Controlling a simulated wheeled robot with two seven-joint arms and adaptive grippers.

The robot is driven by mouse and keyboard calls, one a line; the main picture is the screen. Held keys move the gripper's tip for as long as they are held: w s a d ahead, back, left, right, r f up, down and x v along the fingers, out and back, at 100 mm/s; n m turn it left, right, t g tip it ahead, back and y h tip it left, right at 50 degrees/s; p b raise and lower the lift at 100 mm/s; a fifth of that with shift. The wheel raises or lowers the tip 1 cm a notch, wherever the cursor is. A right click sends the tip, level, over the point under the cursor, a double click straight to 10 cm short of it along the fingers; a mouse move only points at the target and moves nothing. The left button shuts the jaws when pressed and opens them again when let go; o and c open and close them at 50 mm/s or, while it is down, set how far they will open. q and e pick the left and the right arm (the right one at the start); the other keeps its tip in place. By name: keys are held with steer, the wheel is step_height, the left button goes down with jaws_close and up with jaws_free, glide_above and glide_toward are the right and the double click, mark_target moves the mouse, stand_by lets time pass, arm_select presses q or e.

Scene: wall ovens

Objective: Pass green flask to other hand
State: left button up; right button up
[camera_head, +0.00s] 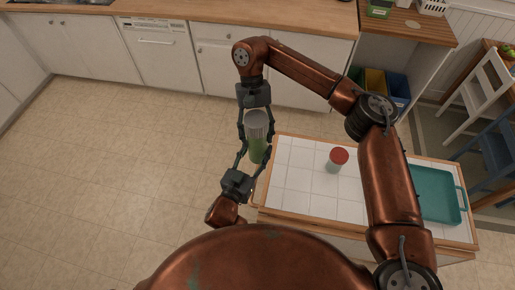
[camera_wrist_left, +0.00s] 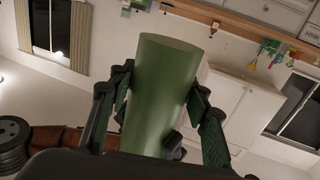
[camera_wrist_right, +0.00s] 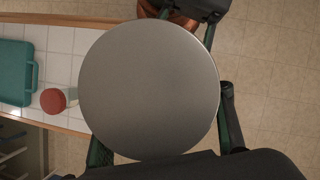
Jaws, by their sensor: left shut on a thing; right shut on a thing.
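The green flask (camera_head: 257,142) with a grey lid stands upright in the air, left of the tiled island, between my two grippers. My right gripper (camera_head: 256,122) comes from above and is shut around its upper part near the lid. My left gripper (camera_head: 250,160) comes from below and is shut on its lower part. In the left wrist view the green body (camera_wrist_left: 158,95) rises between the left fingers. In the right wrist view the round grey lid (camera_wrist_right: 149,90) fills the middle and hides most of the flask.
A white-tiled island (camera_head: 300,190) holds a red-lidded jar (camera_head: 337,160) and a teal tray (camera_head: 435,195). White cabinets and a dishwasher (camera_head: 158,50) line the back under a wooden counter. Bins (camera_head: 375,83) and a white chair (camera_head: 490,95) stand at right. The floor at left is clear.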

steer(key=o, duration=1.6)
steer(key=shift+a, duration=0.15)
steer(key=shift+c, duration=0.2)
